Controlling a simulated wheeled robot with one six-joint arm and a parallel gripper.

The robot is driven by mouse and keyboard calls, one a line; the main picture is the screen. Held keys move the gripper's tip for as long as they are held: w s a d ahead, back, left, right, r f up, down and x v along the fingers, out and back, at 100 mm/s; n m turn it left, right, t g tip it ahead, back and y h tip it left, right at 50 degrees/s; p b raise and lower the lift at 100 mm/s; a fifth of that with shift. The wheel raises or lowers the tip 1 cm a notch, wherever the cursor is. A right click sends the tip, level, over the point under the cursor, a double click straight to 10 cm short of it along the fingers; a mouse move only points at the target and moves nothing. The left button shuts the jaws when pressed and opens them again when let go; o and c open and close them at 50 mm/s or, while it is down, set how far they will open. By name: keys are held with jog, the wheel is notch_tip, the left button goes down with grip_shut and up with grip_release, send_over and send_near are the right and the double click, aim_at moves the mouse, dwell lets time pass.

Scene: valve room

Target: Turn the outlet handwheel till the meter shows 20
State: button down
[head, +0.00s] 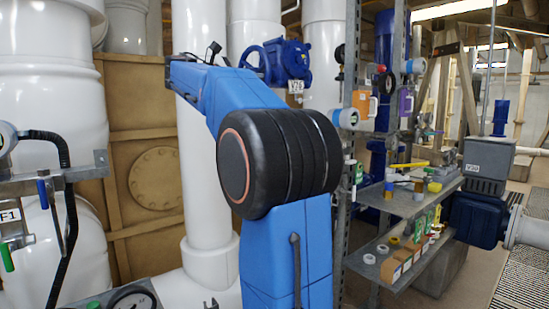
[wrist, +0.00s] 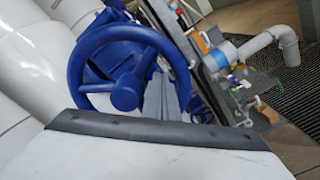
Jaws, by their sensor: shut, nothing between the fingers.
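A blue handwheel (wrist: 126,90) with a round hub fills the middle of the wrist view. In the head view a blue handwheel (head: 252,60) sits on a blue valve body (head: 289,62) with a small tag, behind my arm. My gripper (wrist: 160,88) shows as grey shut fingers in front of the gap between hub and rim, on the right. I cannot tell whether they touch the wheel or reach into the gap. The gripper is hidden in the head view. A round dial (head: 132,300) is cut off at the bottom left; its reading is not legible.
White pipes (head: 205,150) stand behind my arm. A metal shelf (head: 405,205) with several small items is at the right, near a grey and blue valve actuator (head: 480,190). A bracket with a black hose (head: 68,170) is at the left.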

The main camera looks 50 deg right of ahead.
aim_at(261, 67)
jog(key=shift+r, duration=0.1)
jog(key=shift+s+r, duration=0.2)
jog(key=shift+r, duration=0.75)
jog(key=shift+w+r, duration=0.15)
jog(key=shift+r, duration=0.6)
